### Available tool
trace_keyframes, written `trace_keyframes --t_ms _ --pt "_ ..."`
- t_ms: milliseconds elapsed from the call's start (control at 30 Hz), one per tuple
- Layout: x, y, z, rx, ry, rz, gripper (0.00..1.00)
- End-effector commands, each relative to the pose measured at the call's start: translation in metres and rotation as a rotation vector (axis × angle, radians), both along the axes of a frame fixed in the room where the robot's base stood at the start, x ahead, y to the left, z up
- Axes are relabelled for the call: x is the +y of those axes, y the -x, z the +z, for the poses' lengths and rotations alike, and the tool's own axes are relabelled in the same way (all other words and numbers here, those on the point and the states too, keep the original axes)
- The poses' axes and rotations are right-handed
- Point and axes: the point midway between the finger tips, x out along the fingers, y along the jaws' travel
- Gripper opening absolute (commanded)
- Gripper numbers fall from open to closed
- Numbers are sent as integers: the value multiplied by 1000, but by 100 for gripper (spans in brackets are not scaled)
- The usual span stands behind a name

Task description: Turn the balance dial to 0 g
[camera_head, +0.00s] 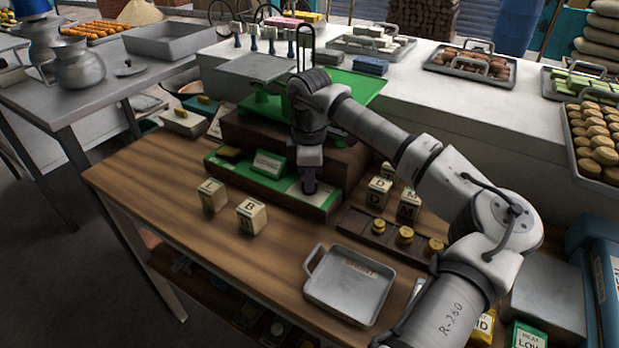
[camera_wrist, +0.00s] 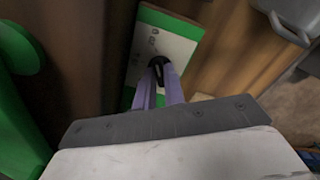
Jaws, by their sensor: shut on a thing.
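The balance stands at the back of the wooden table, with a brown stepped wooden base (camera_head: 240,133), a green ledge (camera_head: 255,180) and a grey pan (camera_head: 258,67). My gripper (camera_head: 309,188) points down over the right end of the green ledge. In the wrist view my gripper (camera_wrist: 159,78) has its purple fingers closed around a small dark dial (camera_wrist: 158,62). The dial sits on a white plate (camera_wrist: 172,44) with faint marks. The fingers partly hide the dial, and I cannot read its setting. In the head view the arm hides it.
Lettered blocks (camera_head: 251,215) stand in front of the balance, and more (camera_head: 379,192) stand to its right. Brass weights (camera_head: 404,236) sit in a dark wooden holder (camera_head: 362,222). A grey metal tray (camera_head: 345,300) lies at the front. The table's left front is clear.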

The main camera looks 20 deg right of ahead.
Motion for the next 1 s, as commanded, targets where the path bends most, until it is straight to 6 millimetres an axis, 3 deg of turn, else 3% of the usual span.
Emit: trace_keyframes --t_ms 267,1000 --pt "0 0 -3 -2 3 142 0" --pt "0 -1 -1 -3 1 833 0"
